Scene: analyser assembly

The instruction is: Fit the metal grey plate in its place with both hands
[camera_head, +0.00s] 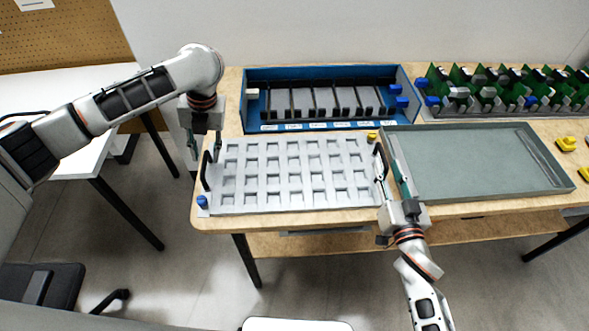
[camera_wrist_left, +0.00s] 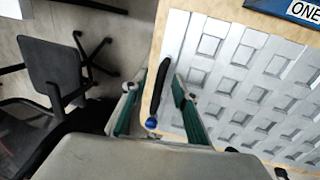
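The metal grey plate (camera_head: 293,207), with rows of square pockets, lies flat on the wooden table. It has a black handle at each short end. My left gripper (camera_head: 205,143) is at the left handle (camera_head: 206,170). In the left wrist view its green-lined fingers (camera_wrist_left: 172,78) are apart, with the black handle (camera_wrist_left: 158,88) showing between them and no clear grip on it. My right gripper (camera_head: 388,160) reaches up to the right handle (camera_head: 379,162). Its fingers look spread around or beside that handle; contact is unclear.
A blue box with black slots (camera_head: 325,126) stands just behind the plate. A grey-green tray (camera_head: 475,165) adjoins on the right. A rack of green boards (camera_head: 500,88) is behind it. Yellow pieces (camera_head: 566,143) lie far right. A blue knob (camera_head: 202,201) is at the plate's front left corner.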

